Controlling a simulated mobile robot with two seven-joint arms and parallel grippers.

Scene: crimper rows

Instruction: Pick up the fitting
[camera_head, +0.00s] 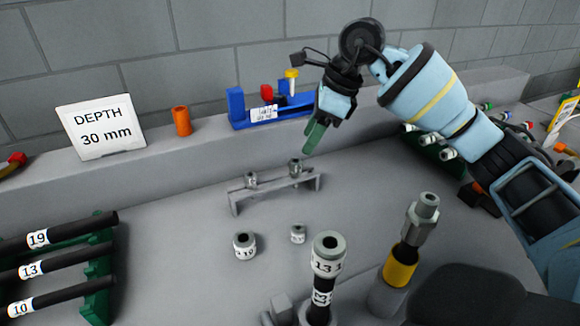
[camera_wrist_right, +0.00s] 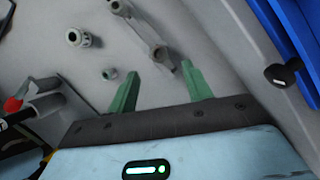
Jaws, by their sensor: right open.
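Two small metal fittings stand on a low grey rack (camera_head: 274,187) in the middle of the bench: a left one (camera_head: 250,180) and a right one (camera_head: 295,168). My right gripper (camera_head: 316,138) is above and behind the rack, apart from both fittings, its green fingers pointing down. In the right wrist view its two green fingers (camera_wrist_right: 160,88) are spread with nothing between them. The rack (camera_wrist_right: 145,30) and one fitting (camera_wrist_right: 160,54) show beyond the fingertips there. My left gripper is not in view.
A labelled collar (camera_head: 245,245) and a smaller collar (camera_head: 298,234) stand before the rack. An upright hose end (camera_head: 326,258) and a metal-topped post (camera_head: 424,215) stand in front. Numbered hoses (camera_head: 65,264) lie left. A blue holder (camera_head: 238,107) is on the back ledge.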

